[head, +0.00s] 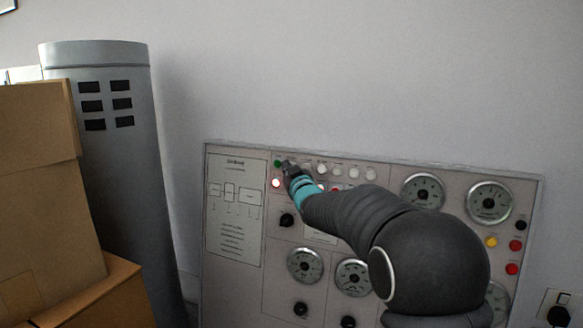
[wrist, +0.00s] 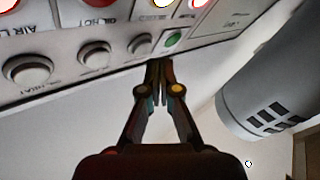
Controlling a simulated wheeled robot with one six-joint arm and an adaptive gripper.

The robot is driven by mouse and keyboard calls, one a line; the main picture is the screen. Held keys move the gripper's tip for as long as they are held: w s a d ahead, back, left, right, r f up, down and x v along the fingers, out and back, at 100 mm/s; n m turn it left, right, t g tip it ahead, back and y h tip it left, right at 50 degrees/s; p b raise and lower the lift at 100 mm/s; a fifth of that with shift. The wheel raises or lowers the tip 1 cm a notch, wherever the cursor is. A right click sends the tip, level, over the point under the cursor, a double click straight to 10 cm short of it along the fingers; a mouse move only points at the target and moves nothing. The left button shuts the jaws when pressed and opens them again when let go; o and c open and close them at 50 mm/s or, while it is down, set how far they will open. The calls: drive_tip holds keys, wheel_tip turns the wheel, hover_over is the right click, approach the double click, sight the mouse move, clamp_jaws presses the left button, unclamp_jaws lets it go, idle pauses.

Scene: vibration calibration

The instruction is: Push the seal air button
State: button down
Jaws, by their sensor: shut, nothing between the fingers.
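The grey control panel (head: 235,285) stands against the wall. Its top row holds a green button (head: 277,163) at the left and several pale round buttons (head: 322,169) to the right. Which one is the seal air button I cannot read. My gripper (head: 288,167) is shut and empty at the top left of the panel, just right of the green button. In the wrist view, my fingertips (wrist: 158,66) are between the green button (wrist: 174,39) and the nearest pale button (wrist: 140,45). Contact cannot be told.
Dials (head: 305,265), black knobs (head: 287,220) and red and yellow buttons (head: 491,242) fill the panel. A grey cylinder (head: 115,190) and cardboard boxes (head: 45,180) stand at the left. The wall above is clear.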

drive_tip(key=shift+w, duration=0.15)
drive_tip(key=shift+w+d, duration=0.15)
drive_tip(key=shift+w, duration=0.05)
drive_tip(key=shift+w+d+f, duration=0.1)
drive_tip(key=shift+w+f, duration=0.05)
drive_tip(key=shift+w, duration=0.2)
idle(0.7)
drive_tip(key=shift+s+b, duration=0.15)
drive_tip(key=shift+b, duration=0.15)
drive_tip(key=shift+s+a+b, duration=0.25)
drive_tip(key=shift+s+b, duration=0.3)
drive_tip(key=shift+s, duration=0.05)
drive_tip(key=shift+s, duration=0.1)
